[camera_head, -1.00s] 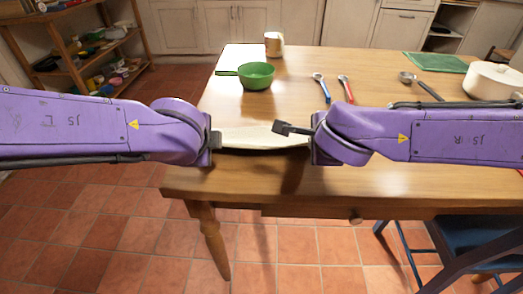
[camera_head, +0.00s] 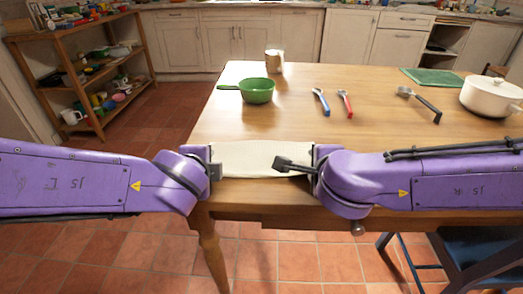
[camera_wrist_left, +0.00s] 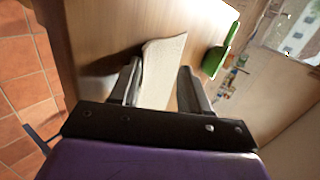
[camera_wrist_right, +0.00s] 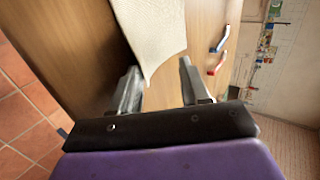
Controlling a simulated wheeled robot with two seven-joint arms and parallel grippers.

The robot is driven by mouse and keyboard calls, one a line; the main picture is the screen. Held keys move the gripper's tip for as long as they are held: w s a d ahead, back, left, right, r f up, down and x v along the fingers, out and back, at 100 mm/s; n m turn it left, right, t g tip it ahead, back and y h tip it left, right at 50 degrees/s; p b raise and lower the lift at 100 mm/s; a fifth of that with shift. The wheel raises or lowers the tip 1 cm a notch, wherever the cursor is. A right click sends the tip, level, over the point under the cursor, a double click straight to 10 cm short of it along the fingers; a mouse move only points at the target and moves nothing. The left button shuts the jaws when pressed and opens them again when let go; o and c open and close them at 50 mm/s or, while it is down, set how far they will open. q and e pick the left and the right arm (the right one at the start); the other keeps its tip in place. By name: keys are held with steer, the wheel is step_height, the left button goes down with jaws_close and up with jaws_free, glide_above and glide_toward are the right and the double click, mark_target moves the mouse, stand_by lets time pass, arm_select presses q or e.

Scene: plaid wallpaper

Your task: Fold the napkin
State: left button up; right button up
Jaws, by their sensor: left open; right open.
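The cream napkin (camera_head: 248,158) lies flat on the wooden table near its front edge, between my two grippers. It also shows in the left wrist view (camera_wrist_left: 162,68) and in the right wrist view (camera_wrist_right: 152,30). My left gripper (camera_head: 214,171) is at the napkin's left end; its open fingers (camera_wrist_left: 160,82) have the napkin's end between them. My right gripper (camera_head: 290,165) is at the right end and open; in the right wrist view a napkin corner reaches toward the gap between its fingers (camera_wrist_right: 158,78). Neither gripper holds the napkin.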

arm_select(q)
steer(key=r, duration=0.1)
steer(key=s+r, duration=0.1)
steer(key=shift+r, duration=0.3)
arm_select(e)
steer(key=r, duration=0.1)
steer(key=s+r, duration=0.1)
steer(key=shift+r, duration=0.3)
arm_select(q)
steer(key=s+r, duration=0.5)
steer(key=r, duration=0.1)
steer(key=shift+r, duration=0.15)
arm_select(e)
steer(key=s+r, duration=0.5)
steer(key=r, duration=0.1)
steer(key=shift+r, duration=0.15)
